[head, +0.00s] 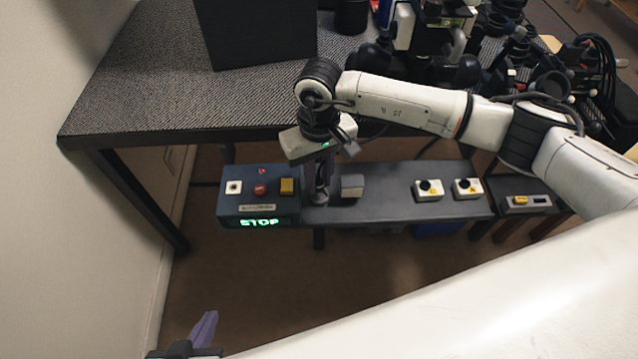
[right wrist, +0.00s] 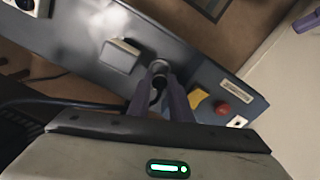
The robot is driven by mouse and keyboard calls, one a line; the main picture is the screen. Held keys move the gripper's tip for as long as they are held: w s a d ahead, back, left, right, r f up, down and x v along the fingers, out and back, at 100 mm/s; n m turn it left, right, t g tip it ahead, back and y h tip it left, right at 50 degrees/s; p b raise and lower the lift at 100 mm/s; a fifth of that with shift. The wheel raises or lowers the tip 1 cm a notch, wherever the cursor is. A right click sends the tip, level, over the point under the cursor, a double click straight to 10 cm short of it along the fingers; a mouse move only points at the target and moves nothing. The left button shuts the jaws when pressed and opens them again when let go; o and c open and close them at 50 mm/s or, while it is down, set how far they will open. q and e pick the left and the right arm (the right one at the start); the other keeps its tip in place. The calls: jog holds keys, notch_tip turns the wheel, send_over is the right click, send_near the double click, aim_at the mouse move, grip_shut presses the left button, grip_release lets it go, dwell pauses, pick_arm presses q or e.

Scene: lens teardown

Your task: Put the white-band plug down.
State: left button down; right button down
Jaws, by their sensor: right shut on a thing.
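My right gripper (head: 319,180) points down over the narrow dark bench (head: 385,200), just right of the control box. In the right wrist view its purple fingers (right wrist: 162,100) are shut on a small dark part (right wrist: 156,84), taken to be the white-band plug. No white band can be made out on it. A grey round fitting (right wrist: 158,66) shows at the fingertips; whether the plug touches it I cannot tell. My left gripper (head: 205,330) shows only partly at the bottom left of the head view, away from the bench, its opening unclear.
The control box (head: 258,209) has a lit STOP display, a red button and a yellow button. A grey block (head: 352,185) sits close right of my right gripper. Bare bench lies between.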

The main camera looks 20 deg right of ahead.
notch_tip(320, 180, down, 3)
jog(key=shift+r, duration=0.2)
